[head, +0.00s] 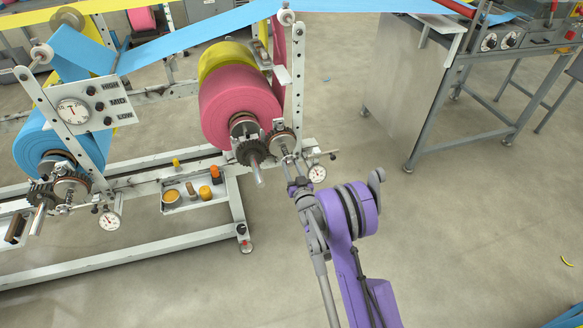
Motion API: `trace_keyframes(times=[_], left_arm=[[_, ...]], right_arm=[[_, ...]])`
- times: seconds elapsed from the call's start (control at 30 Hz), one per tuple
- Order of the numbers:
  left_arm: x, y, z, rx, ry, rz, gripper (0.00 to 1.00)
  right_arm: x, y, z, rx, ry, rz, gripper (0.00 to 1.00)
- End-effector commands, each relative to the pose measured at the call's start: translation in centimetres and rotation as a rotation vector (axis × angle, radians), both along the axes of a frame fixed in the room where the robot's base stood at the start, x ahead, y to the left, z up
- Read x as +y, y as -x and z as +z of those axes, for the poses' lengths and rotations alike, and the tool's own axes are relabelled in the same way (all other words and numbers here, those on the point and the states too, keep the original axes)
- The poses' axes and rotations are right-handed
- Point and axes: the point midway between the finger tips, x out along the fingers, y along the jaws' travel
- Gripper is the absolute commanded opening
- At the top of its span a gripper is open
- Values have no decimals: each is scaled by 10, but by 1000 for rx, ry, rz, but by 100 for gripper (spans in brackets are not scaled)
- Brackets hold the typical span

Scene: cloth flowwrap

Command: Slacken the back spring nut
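A pink cloth roll (240,108) sits on the machine frame, with a toothed brake wheel (252,152) and a second wheel with a spring shaft (280,145) at its near end. My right gripper (287,163) is at this spring shaft, just below and right of the wheels. The fingers are small and partly merged with the hardware, so I cannot tell whether they touch or grip a nut. The spring nut itself is too small to make out. A blue roll (35,140) at the left has similar wheels (70,187). My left gripper is not in view.
A round gauge (317,173) hangs close beside my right gripper. A tray (200,207) with orange containers is fixed to the lower frame. An upright post (298,80) stands behind the shaft. A grey machine (410,90) stands right; the floor between is clear.

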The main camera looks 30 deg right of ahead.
Motion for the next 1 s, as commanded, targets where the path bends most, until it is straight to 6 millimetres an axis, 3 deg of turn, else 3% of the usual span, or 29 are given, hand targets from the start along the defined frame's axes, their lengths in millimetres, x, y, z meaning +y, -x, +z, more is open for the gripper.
trace_keyframes(times=[0.03,0.23,0.67,1.0], left_arm=[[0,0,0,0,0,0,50],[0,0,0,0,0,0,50],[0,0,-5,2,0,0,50],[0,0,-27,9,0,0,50]], right_arm=[[0,0,0,0,0,0,33],[0,0,0,0,0,0,0],[0,0,-1,12,44,0,0],[0,0,-3,67,272,1,0]])
